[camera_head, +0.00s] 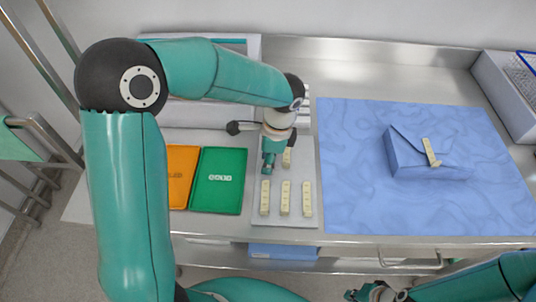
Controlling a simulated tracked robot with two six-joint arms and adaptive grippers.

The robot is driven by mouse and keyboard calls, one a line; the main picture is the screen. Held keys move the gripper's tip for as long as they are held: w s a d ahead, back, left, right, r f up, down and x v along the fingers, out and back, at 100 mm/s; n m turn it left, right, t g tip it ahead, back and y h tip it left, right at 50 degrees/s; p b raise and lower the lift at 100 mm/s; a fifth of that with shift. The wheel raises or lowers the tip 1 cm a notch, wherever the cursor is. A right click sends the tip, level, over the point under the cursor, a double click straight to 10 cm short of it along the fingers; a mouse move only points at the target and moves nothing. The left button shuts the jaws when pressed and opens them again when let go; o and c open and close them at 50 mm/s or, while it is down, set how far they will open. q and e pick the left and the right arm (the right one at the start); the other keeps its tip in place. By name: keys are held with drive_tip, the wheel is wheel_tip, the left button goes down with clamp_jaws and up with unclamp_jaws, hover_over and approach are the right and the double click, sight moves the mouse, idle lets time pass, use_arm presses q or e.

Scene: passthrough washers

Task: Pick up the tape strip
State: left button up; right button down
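Several cream tape strips with dark marks lie on a pale grey board: one at the left front (265,198), one at the middle front (285,198), one at the right front (307,199), and one further back (287,157). Another tape strip (431,152) lies on the blue wrapped pack (405,155) at the right, across its flap. My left gripper (269,168) points down over the board's left side, just behind the left front strip. Its finger gap is not clear, and it hides part of the board. My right gripper (368,293) is at the bottom edge, partly cut off, away from the strips.
The pack rests on a blue cloth (350,205) on the steel table (345,60). A grey bin (505,95) stands at the far right.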

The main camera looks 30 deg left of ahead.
use_arm(q)
clamp_jaws()
drive_tip(key=shift+r, duration=0.15)
